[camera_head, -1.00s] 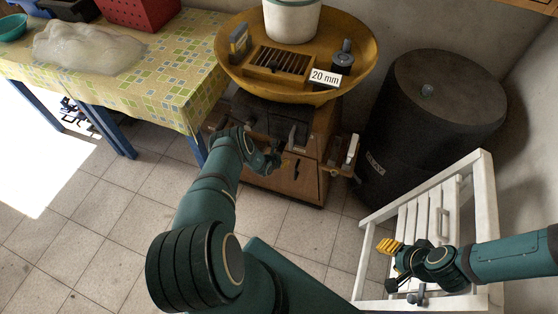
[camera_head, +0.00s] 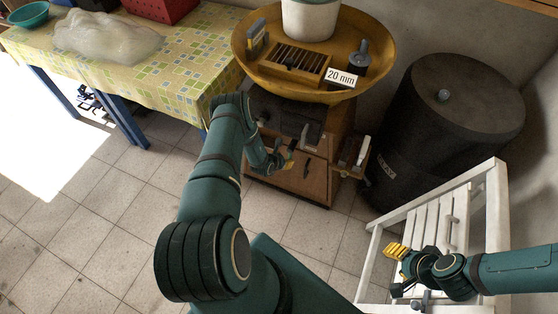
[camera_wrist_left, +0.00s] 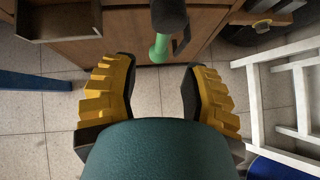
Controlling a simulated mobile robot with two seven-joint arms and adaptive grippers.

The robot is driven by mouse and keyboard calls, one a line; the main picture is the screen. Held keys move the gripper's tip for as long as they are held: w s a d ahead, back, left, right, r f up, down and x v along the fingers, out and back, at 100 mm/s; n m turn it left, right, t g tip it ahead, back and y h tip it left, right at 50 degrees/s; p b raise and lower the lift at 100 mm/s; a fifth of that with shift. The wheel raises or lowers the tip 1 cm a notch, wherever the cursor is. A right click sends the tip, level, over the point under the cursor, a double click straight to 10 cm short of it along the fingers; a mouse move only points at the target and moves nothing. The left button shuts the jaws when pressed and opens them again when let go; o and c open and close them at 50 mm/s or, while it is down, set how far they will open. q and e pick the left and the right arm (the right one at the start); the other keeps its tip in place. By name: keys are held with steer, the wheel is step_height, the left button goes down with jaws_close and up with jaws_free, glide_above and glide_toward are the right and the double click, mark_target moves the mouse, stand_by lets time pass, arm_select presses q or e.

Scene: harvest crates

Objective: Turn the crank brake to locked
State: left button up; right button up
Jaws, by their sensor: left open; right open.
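My left gripper (camera_wrist_left: 158,68) is open and empty in the left wrist view. A dark cylindrical handle with a green end (camera_wrist_left: 160,45) points down between and just beyond its fingertips, apart from both. I take it for the crank brake; its locked or free state cannot be told. In the head view my left gripper (camera_head: 287,157) is at the front of the wooden cabinet (camera_head: 308,183), below the yellow bowl (camera_head: 250,62). My arm hides part of that front. My right gripper (camera_head: 400,268) is open and empty over the white slatted rack.
A black barrel (camera_head: 440,130) stands right of the cabinet, behind the white slatted rack (camera_head: 490,215). A table with a patterned cloth (camera_head: 185,85) is at the left, its blue leg (camera_head: 130,128) near my left arm. Tiled floor (camera_head: 110,220) is clear at the left.

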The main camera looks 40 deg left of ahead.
arm_select(q)
steer(key=shift+v, duration=2.05)
